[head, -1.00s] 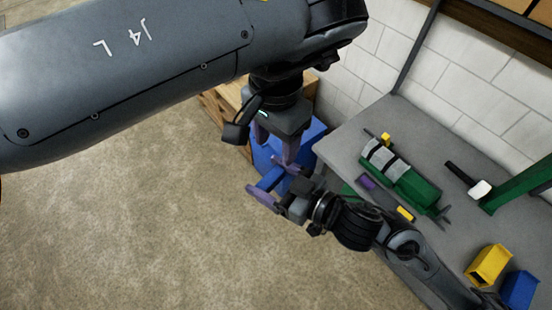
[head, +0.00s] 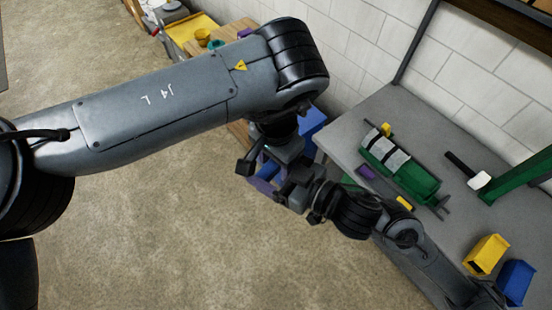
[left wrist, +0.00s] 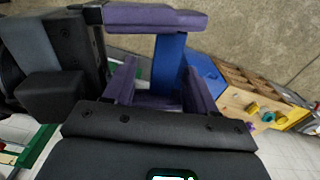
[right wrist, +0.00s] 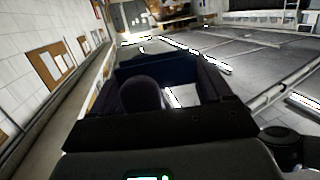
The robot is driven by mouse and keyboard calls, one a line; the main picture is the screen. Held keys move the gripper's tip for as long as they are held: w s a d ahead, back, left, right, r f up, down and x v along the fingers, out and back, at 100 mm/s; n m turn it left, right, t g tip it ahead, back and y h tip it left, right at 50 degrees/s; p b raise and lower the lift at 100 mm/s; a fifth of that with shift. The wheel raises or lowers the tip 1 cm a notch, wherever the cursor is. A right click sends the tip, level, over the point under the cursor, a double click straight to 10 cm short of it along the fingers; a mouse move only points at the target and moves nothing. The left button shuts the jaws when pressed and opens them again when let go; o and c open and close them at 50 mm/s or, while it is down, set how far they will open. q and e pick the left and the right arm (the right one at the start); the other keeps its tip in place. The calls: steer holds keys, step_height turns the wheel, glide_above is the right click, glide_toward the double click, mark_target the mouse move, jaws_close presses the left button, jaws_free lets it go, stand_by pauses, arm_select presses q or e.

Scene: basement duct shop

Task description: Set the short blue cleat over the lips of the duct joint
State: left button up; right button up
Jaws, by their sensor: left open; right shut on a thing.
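The short blue cleat (left wrist: 170,62) shows in the left wrist view as a flat blue strip. My right gripper (head: 270,184) is shut on it, with one purple finger across the strip's far end in the left wrist view. My left gripper (left wrist: 158,88) is open, its two purple fingers on either side of the cleat's near part; whether they touch it I cannot tell. In the head view the arms mostly hide the cleat. The duct joint appears to be the silver-banded piece (head: 384,150) on the green holder (head: 416,182) on the bench; its lips are too small to make out.
The grey bench (head: 352,118) stands right, against a white block wall. On it are a purple block (head: 366,172), a hammer (head: 479,181), a yellow bin (head: 486,254) and a blue bin (head: 516,283). A blue box (head: 312,124) stands beside the bench. Open floor lies left.

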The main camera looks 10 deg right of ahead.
arm_select(q)
jaws_close()
arm_select(e)
steer(key=o, duration=1)
